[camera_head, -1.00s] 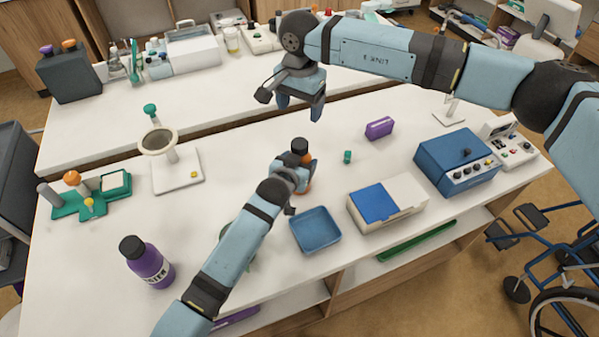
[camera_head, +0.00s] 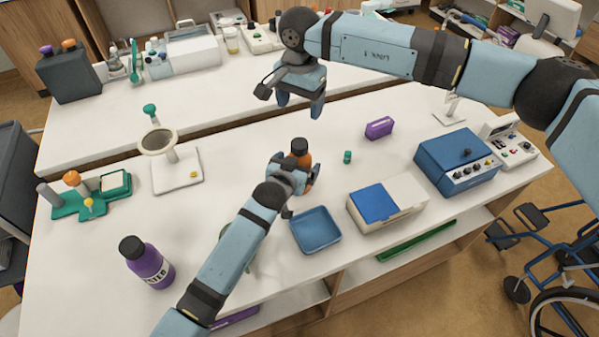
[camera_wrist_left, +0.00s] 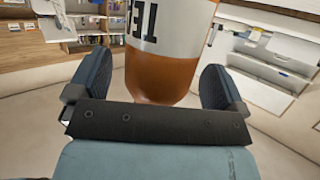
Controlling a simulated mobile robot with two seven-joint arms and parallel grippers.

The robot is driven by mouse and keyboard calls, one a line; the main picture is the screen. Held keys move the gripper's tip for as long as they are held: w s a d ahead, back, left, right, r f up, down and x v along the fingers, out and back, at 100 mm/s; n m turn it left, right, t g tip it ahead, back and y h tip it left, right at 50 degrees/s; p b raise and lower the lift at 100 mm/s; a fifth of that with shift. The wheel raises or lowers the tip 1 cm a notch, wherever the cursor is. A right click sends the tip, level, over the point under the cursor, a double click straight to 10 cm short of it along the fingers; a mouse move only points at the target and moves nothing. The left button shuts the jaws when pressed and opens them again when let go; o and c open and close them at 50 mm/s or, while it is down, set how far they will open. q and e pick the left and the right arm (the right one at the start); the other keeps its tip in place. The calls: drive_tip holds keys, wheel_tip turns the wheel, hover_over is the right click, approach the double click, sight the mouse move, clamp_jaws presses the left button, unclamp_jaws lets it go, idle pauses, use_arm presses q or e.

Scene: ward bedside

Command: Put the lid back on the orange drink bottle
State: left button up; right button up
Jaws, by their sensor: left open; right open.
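The orange drink bottle (camera_head: 306,161) stands upright near the middle of the white table, its lower part partly hidden by my left gripper. A black lid (camera_head: 299,146) sits on its top. My left gripper (camera_head: 294,171) is open at the near side of the bottle. In the left wrist view the orange bottle (camera_wrist_left: 165,72) shows between the two spread fingers, with gaps on both sides; its top is out of that view. My right gripper (camera_head: 300,99) is open and empty, above the table behind the bottle.
A blue tray (camera_head: 316,231) lies close to the left gripper. A small green item (camera_head: 347,157) and a purple block (camera_head: 379,128) are to the right. A purple bottle (camera_head: 146,262) stands front left. A white stand (camera_head: 176,176) is at left; table between it and the bottle is clear.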

use_arm(q)
drive_tip(key=v, duration=1.2)
drive_tip(key=shift+s+a, duration=0.1)
